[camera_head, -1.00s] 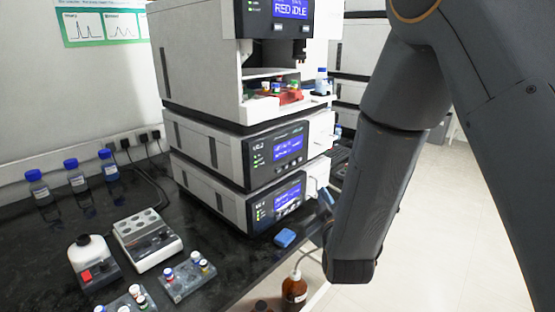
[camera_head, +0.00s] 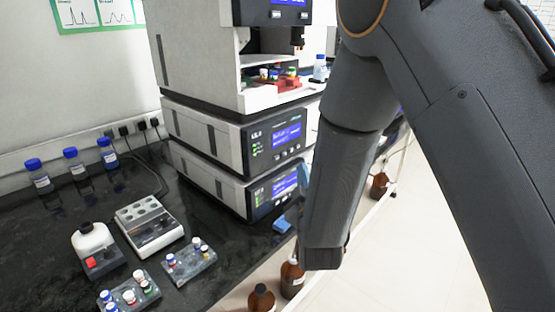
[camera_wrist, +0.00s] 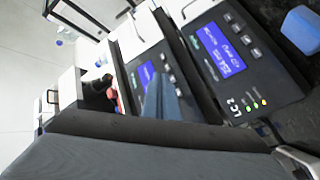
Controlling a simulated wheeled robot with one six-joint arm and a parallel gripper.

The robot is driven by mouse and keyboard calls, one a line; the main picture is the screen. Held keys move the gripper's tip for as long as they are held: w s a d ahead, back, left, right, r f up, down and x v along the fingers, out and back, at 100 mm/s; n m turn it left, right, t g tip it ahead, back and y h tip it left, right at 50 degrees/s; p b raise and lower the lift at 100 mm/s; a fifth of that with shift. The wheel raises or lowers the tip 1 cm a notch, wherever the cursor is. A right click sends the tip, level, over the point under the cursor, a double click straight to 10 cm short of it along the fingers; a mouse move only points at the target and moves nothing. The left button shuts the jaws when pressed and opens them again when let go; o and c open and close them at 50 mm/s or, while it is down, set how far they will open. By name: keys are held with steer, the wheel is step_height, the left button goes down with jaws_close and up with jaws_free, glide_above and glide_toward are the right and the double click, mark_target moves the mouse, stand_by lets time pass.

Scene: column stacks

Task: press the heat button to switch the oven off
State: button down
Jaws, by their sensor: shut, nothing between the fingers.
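A stack of white and dark instrument modules stands on the bench. The lower module (camera_head: 284,187) and the middle module (camera_head: 286,134) have dark front panels with lit blue displays and small buttons. In the wrist view the lower module's panel (camera_wrist: 218,52) shows sideways, with small buttons (camera_wrist: 248,45) beside its display and several lit lamps. No heat label is readable, so I cannot tell which module is the oven. My gripper (camera_wrist: 165,100) is shut and empty, in front of the panels in the wrist view; my arm mostly hides it in the head view.
A small blue block (camera_head: 282,224) lies on the dark bench by the stack. Brown bottles (camera_head: 292,278) stand below the bench edge. Vial racks (camera_head: 188,262), a white bottle (camera_head: 95,250) and blue-capped bottles (camera_head: 72,168) are at left. Open floor is at right.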

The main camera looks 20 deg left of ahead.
mark_target(282, 154)
steer(key=shift+w+a+b, duration=0.1)
steer(key=shift+w+a, duration=0.3)
steer(key=shift+a, duration=0.5)
steer(key=shift+w+a+b, duration=0.1)
steer(key=shift+w+a, duration=0.25)
steer(key=shift+a, duration=0.55)
steer(key=shift+w+a+b, duration=0.1)
steer(key=shift+w+a, duration=0.3)
steer(key=shift+a, duration=0.5)
steer(key=shift+w+a, duration=0.15)
steer(key=shift+a, duration=0.25)
steer(key=shift+w+a, duration=0.15)
steer(key=shift+a, duration=0.2)
stand_by(0.6)
stand_by(0.4)
steer(key=shift+s+d, duration=0.3)
steer(key=shift+d, duration=0.45)
steer(key=shift+s+d+p, duration=0.1)
steer(key=shift+s+d, duration=0.25)
steer(key=shift+d, duration=0.4)
steer(key=shift+s+d+p, duration=0.15)
steer(key=shift+s+d, duration=0.15)
steer(key=shift+d, duration=0.5)
steer(key=shift+s+d+p, duration=0.1)
steer(key=shift+s+d, duration=0.25)
steer(key=shift+d, duration=0.4)
